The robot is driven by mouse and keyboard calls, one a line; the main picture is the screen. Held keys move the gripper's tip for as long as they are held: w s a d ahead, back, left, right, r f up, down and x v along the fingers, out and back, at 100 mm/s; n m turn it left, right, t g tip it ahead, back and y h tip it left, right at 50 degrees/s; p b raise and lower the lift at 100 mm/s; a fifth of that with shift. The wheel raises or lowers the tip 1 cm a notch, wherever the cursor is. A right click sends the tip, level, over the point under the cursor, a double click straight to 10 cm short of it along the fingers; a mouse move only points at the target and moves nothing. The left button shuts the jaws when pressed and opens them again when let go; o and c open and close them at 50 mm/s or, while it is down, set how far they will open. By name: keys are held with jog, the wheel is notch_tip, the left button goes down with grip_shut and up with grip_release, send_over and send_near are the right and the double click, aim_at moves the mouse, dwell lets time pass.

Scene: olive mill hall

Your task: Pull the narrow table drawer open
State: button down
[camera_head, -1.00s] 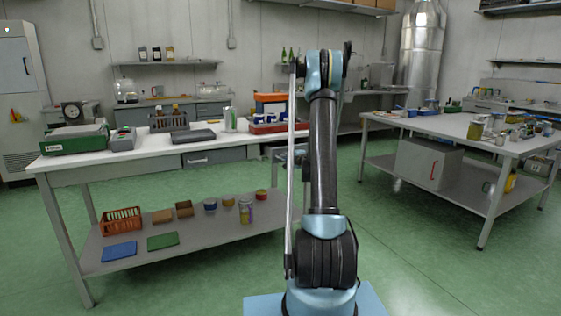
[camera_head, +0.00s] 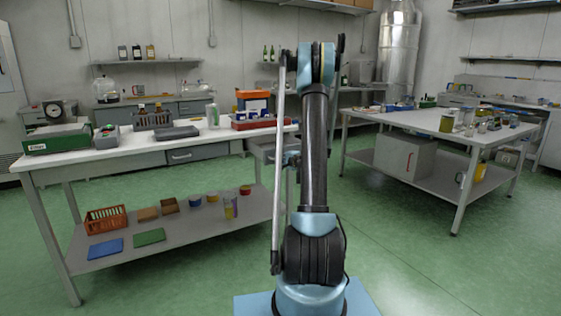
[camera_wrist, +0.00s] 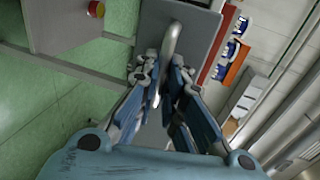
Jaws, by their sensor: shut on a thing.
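In the wrist view my gripper (camera_wrist: 165,95) is shut on a pale curved bar handle (camera_wrist: 171,45) on a grey drawer front (camera_wrist: 200,35). In the head view this narrow drawer (camera_head: 262,150) shows beside my arm, at the right end of the white-topped table (camera_head: 100,160), and seems to stick out from under the top. My arm hides part of it, and my gripper is mostly hidden there. A wider grey drawer (camera_head: 193,155) with its own handle sits flush under the table to the left.
A red tray (camera_head: 256,123) and an orange box (camera_head: 254,97) stand on the tabletop near the drawer. The lower shelf (camera_head: 180,226) holds an orange basket (camera_head: 106,219) and small containers. A second table (camera_head: 400,118) stands at the right, with clear green floor between.

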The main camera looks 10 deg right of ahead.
jog(key=shift+a, duration=0.1)
jog(key=c, duration=1.7)
grip_release()
jog(key=shift+s, duration=0.1)
jog(key=v, duration=1.1)
jog(key=shift+s, duration=0.3)
